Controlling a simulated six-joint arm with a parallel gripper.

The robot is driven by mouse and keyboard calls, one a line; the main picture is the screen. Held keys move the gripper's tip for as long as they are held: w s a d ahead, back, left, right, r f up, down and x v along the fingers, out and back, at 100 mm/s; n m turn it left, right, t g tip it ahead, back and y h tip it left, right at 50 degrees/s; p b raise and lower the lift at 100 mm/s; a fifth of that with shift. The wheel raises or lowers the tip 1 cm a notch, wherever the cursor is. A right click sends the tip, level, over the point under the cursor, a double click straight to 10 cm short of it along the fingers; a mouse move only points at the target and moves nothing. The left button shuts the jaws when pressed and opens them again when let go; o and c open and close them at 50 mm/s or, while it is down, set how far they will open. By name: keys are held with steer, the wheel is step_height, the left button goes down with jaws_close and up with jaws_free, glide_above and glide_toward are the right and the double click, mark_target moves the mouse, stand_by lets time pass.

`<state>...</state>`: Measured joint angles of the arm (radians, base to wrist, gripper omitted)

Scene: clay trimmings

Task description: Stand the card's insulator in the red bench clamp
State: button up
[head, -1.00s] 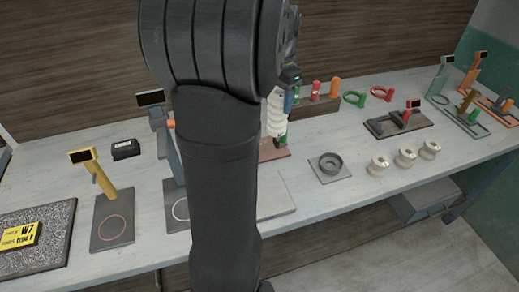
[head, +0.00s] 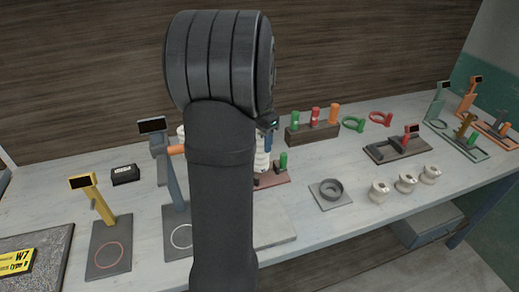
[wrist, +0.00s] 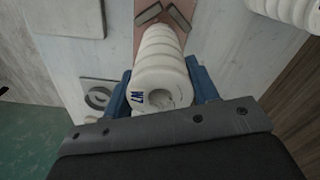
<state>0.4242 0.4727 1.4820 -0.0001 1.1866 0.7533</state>
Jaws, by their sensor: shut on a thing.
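My gripper (wrist: 160,95) has its blue fingers on both sides of a white ribbed insulator (wrist: 162,60). Its near end carries a blue W7 mark. In the head view my arm hides most of the gripper, and a strip of the insulator (head: 262,162) shows beside it. The red bench clamp (head: 275,180) is a reddish plate with a green-topped post, partly hidden behind my arm. In the wrist view two grey clamp jaws (wrist: 178,18) form a V at the insulator's far end; contact cannot be told. The yellow card (head: 17,263) reads W7 and type D.
Another white ribbed insulator (wrist: 290,10) stands to the right in the wrist view. A yellow stand (head: 98,205) and a blue-grey stand (head: 172,180) are at left.

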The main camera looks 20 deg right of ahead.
steer(key=shift+w+a+f, duration=0.1)
steer(key=shift+w+f, duration=0.05)
steer(key=shift+f, duration=1.9)
steer(key=shift+f, duration=0.1)
steer(key=o, duration=1.4)
steer(key=shift+f, duration=0.1)
step_height(320, 180, up, 12)
steer(key=shift+r, duration=0.2)
steer(key=shift+f, duration=0.1)
